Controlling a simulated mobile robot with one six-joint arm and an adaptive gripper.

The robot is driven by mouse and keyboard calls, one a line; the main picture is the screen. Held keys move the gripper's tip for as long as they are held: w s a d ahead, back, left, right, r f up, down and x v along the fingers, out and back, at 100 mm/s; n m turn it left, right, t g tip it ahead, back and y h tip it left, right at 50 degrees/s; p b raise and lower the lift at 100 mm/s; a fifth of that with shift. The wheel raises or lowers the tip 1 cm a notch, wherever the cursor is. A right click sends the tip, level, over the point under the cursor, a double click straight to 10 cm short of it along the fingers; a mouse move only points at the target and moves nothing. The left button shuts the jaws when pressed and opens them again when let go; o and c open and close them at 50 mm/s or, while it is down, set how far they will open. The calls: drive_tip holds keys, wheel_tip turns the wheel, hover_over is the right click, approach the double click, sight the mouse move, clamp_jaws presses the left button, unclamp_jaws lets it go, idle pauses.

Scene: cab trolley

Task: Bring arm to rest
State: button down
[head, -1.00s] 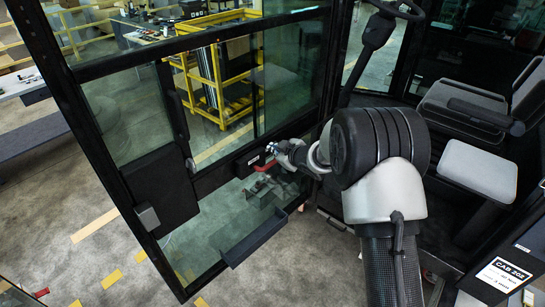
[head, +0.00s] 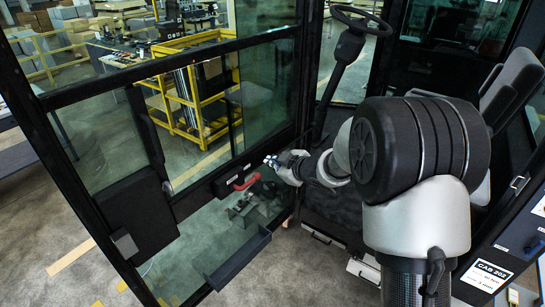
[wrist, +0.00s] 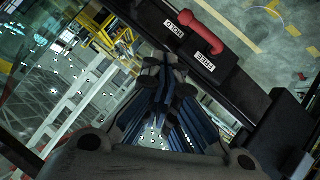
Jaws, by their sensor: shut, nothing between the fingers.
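My gripper (head: 273,160) is at the inner side of the open cab door, just right of the red door handle (head: 246,182). In the wrist view my gripper (wrist: 160,75) has its dark fingers together, with nothing held. The red handle (wrist: 196,31) lies above and right of the fingertips there, on a black plate with white labels reading HOLD and FREE. A gap shows between fingers and handle in the wrist view. My arm reaches in from the lower right in the head view and hides part of the seat.
The glazed cab door (head: 165,195) fills the left, with a dark tray (head: 238,262) low on it. The steering wheel (head: 361,20) and seat (head: 515,85) are right of it. A yellow trolley (head: 185,100) shows through the glass. Grey floor lies beyond the door.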

drive_tip(key=shift+d, duration=0.1)
drive_tip(key=s+d+f+m+h+b, duration=0.1)
drive_tip(key=s+d+m+h+b, duration=0.65)
drive_tip(key=s+d+b, duration=0.75)
drive_tip(key=s+a+f+m+g+b, duration=0.1)
drive_tip(key=s+f+g+b, duration=0.1)
drive_tip(key=s+f, duration=0.3)
drive_tip(key=s+a+f+m+g+y+b, duration=0.1)
drive_tip(key=s+f+b, duration=0.4)
drive_tip(key=s, duration=0.9)
drive_tip(key=s+a+f+m+g+b, duration=0.3)
drive_tip(key=s+f, duration=0.2)
drive_tip(key=s, duration=0.4)
drive_tip(key=shift+s+a, duration=0.15)
drive_tip(key=shift+s, duration=0.1)
drive_tip(key=shift+y, duration=0.25)
